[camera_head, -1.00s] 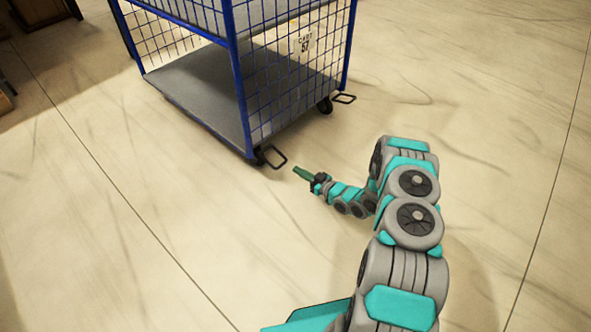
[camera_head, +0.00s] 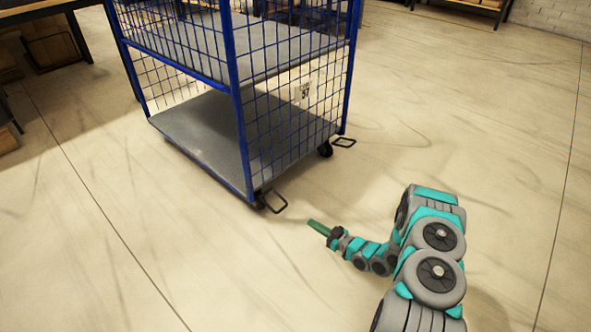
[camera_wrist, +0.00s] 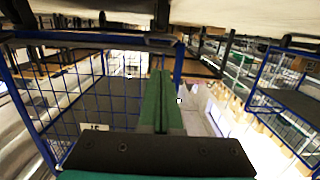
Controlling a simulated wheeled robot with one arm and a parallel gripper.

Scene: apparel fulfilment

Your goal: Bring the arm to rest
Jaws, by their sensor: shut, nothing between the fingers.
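My gripper (camera_head: 317,227) is at the end of my grey and teal arm, in the lower right of the head view. Its green fingers point up and to the left, toward the blue cart's near corner, and are apart from it. In the wrist view my gripper (camera_wrist: 161,75) shows its two green fingers pressed together with nothing between them. The arm is bent, with its wrist links reaching left.
A blue wire cage cart (camera_head: 232,100) with grey shelves and black casters stands just beyond my gripper. A table (camera_head: 90,8) stands at the upper left, and shelving (camera_head: 470,5) at the far right. The floor right of the cart is clear.

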